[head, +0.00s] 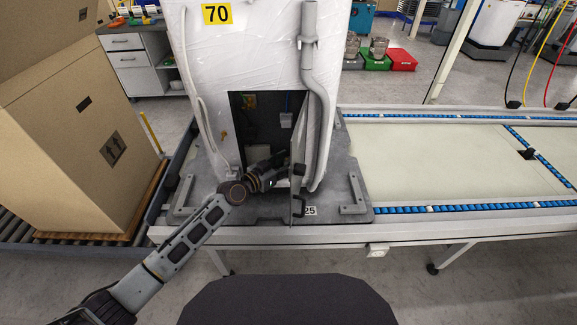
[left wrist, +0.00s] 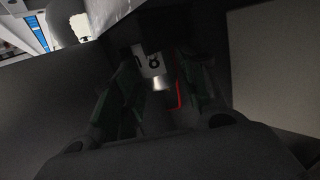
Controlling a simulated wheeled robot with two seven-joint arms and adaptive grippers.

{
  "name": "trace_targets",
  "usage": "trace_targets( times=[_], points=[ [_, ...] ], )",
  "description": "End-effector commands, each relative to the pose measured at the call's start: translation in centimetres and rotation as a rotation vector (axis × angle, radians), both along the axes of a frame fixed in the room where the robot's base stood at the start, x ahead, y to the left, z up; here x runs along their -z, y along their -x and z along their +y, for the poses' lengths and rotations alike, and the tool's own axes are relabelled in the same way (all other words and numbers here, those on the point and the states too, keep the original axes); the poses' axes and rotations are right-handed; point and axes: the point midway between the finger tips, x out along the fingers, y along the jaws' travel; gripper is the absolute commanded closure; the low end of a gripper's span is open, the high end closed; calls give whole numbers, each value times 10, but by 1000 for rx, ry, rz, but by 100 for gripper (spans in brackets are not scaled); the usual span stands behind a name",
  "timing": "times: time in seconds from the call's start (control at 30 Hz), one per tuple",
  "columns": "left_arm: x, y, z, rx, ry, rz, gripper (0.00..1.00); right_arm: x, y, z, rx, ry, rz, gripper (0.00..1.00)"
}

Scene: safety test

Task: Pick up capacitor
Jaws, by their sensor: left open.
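The white machine (head: 265,60) with a yellow "70" label has a dark square opening low on its front. My left gripper (head: 274,172) is at this opening, its tip partly hidden in the dark. In the left wrist view my left gripper (left wrist: 160,95) is open, with a dark finger on each side. A small pale piece with dark marks (left wrist: 152,66) shows beyond and between the fingertips, apart from them as far as I can tell. It may be the capacitor; the view is too dark to be sure. My right gripper is not in view.
An open panel (head: 298,150) stands at the opening's right edge, near my gripper. A grey hose (head: 313,100) runs down the machine's right side. The machine stands on a dark pallet (head: 235,225). A large cardboard box (head: 80,140) is left; the conveyor (head: 430,165) at right is clear.

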Motion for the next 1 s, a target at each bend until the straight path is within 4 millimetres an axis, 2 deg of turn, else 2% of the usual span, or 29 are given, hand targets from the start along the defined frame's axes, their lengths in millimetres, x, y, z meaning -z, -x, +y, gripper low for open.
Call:
trace_targets(
  times=[0.07,0.37,0.73,1.0],
  points=[
    [0,0,0,0,0,0,57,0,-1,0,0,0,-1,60],
    [0,0,0,0,0,0,93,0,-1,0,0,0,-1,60],
    [-3,0,0,0,0,-1,93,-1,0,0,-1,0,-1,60],
    [-22,0,0,0,1,-1,93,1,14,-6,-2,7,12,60]
  ],
)
